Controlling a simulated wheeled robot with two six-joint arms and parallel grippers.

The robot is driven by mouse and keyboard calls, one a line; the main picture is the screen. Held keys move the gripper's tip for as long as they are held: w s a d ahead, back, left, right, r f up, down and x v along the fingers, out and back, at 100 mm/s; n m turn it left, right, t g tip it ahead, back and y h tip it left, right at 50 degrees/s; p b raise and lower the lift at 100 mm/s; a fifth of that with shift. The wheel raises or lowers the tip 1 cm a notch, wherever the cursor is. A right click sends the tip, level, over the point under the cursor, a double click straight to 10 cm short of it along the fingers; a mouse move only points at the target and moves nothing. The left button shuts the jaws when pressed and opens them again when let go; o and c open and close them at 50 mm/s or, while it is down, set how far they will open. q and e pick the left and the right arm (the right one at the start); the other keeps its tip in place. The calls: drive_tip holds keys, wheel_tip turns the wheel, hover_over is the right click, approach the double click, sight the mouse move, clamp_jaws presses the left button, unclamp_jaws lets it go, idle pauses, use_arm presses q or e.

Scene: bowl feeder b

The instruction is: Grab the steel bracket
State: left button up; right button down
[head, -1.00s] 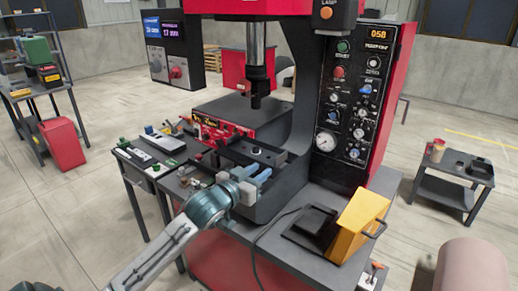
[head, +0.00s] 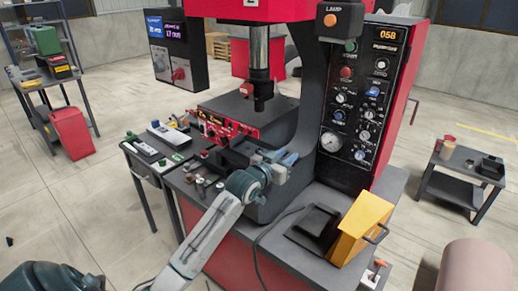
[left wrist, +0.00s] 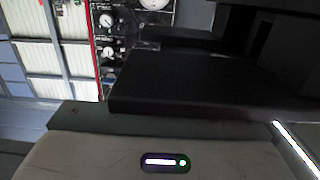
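My left gripper (head: 283,163) is at the front of the press, close to the dark tooling bed (head: 228,157). Its pale blue-grey fingers are small and partly merge with the dark parts behind, so whether they are open or shut is unclear. I cannot pick out the steel bracket with certainty; it may be hidden by the gripper or among the small parts on the bench. In the left wrist view a large dark block (left wrist: 190,85) lies just beyond the pale gripper housing, and no fingertips show. My right gripper is not in view.
The red press has a vertical ram (head: 260,60) above the bed and a control panel (head: 360,100) to the right. A yellow box (head: 357,228) stands on the bench (head: 290,240) at right. Small parts trays (head: 150,148) lie at left. A side table (head: 465,160) stands far right.

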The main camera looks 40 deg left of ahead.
use_arm(q)
drive_tip(key=shift+w+d+f, duration=0.1)
drive_tip(key=shift+w+f, duration=0.1)
drive_tip(key=shift+w, duration=0.5)
drive_tip(key=shift+s, duration=0.1)
clamp_jaws()
drive_tip(key=shift+r, duration=0.15)
idle(0.7)
